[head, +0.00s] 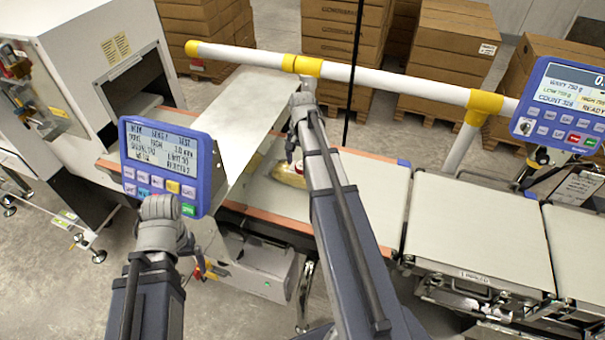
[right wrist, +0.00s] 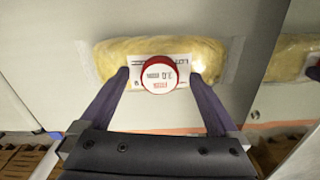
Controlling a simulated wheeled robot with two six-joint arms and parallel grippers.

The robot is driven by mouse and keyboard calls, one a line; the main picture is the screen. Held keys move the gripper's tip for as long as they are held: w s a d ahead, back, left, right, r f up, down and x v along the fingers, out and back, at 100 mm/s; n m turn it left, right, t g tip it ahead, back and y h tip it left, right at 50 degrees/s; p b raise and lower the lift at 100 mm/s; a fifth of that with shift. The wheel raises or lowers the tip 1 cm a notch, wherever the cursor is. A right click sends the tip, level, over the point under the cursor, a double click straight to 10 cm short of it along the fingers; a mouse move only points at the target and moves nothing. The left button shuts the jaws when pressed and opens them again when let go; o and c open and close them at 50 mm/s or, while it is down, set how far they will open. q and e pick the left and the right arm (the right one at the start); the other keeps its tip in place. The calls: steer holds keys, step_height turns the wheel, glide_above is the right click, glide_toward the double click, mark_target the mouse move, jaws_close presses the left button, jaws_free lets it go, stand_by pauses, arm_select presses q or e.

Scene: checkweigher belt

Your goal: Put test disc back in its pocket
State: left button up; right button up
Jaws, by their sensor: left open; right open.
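The test disc (right wrist: 159,74), white-faced with a red rim and red print, lies on a yellow wrapped pack (right wrist: 115,62), over its white label. My right gripper (right wrist: 159,80) is open, with one finger on each side of the disc and a small gap at each side. In the head view my right gripper (head: 291,150) hangs over the belt by the pack (head: 289,173), and my arm hides part of the pack. My left gripper (head: 163,208) is open and empty in front of the left display panel (head: 170,165). I cannot make out the disc's pocket.
A pale belt (head: 371,197) runs under the pack, and another conveyor section (head: 480,240) at the right is clear. A white rail (head: 390,78) with yellow joints crosses behind. A second display panel (head: 565,105) stands at the right. Cartons (head: 450,45) are stacked behind.

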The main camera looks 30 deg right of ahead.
mark_target(302, 166)
steer(key=shift+f, duration=0.15)
steer(key=c, duration=1.5)
steer(key=shift+o, duration=0.2)
steer(key=shift+r, duration=0.2)
step_height(302, 166, up, 10)
steer(key=p, duration=1)
steer(key=shift+f, duration=0.25)
